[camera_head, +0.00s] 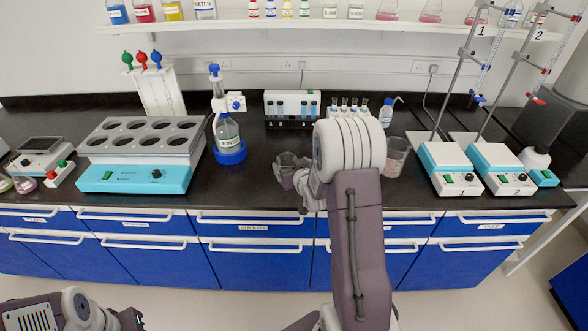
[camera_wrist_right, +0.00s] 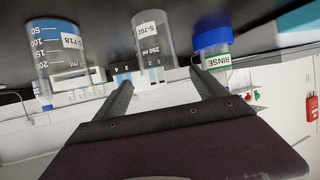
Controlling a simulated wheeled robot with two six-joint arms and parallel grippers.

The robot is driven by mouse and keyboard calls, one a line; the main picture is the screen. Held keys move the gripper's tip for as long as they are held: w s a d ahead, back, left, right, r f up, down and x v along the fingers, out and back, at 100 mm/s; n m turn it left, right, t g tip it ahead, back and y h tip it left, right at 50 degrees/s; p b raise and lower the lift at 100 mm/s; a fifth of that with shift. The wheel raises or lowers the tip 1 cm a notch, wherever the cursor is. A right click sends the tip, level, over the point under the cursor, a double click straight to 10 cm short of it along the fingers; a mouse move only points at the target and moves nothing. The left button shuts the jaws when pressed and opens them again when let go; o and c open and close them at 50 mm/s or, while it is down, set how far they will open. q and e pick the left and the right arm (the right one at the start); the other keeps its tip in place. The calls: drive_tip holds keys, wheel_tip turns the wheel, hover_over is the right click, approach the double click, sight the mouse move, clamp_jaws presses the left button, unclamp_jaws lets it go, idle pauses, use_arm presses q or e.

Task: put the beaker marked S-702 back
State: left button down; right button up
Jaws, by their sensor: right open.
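The clear beaker marked S-702 (camera_wrist_right: 155,38) stands on the black bench. My right wrist view is upside down and shows it just past the fingertips, in the gap between them. In the head view, a clear glass vessel (camera_head: 289,160) beside my right gripper (camera_head: 298,184) appears to be this beaker; the arm partly hides it. The right gripper (camera_wrist_right: 160,80) is open, and its fingers do not clearly touch the beaker. My left gripper (camera_head: 130,318) is low at the left edge, away from the bench, its jaws unclear.
A beaker marked S-718 (camera_wrist_right: 65,50) stands to one side, and a blue-capped RINSE bottle (camera_wrist_right: 213,52) to the other. A grey multi-hole heating unit (camera_head: 140,140) is at left. Two blue stirrer plates (camera_head: 446,166) with burette stands are at right. A shelf (camera_head: 330,24) runs above.

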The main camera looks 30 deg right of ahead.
drive_tip(key=v, duration=0.3)
drive_tip(key=shift+s, duration=0.15)
drive_tip(key=s+a+f+n+g+y, duration=0.1)
drive_tip(key=s+a+f+g+y, duration=0.1)
drive_tip(key=s+a+f+g, duration=0.45)
drive_tip(key=s+a+g+p, duration=0.1)
drive_tip(key=s+a+g, duration=0.1)
drive_tip(key=s+a, duration=0.3)
drive_tip(key=s+a+r+n+g+y+p, duration=0.1)
drive_tip(key=s+a+g, duration=0.2)
drive_tip(key=s, duration=0.8)
drive_tip(key=shift+s+a+r+n, duration=0.2)
drive_tip(key=shift+a+r+n, duration=0.1)
drive_tip(key=shift+a, duration=0.85)
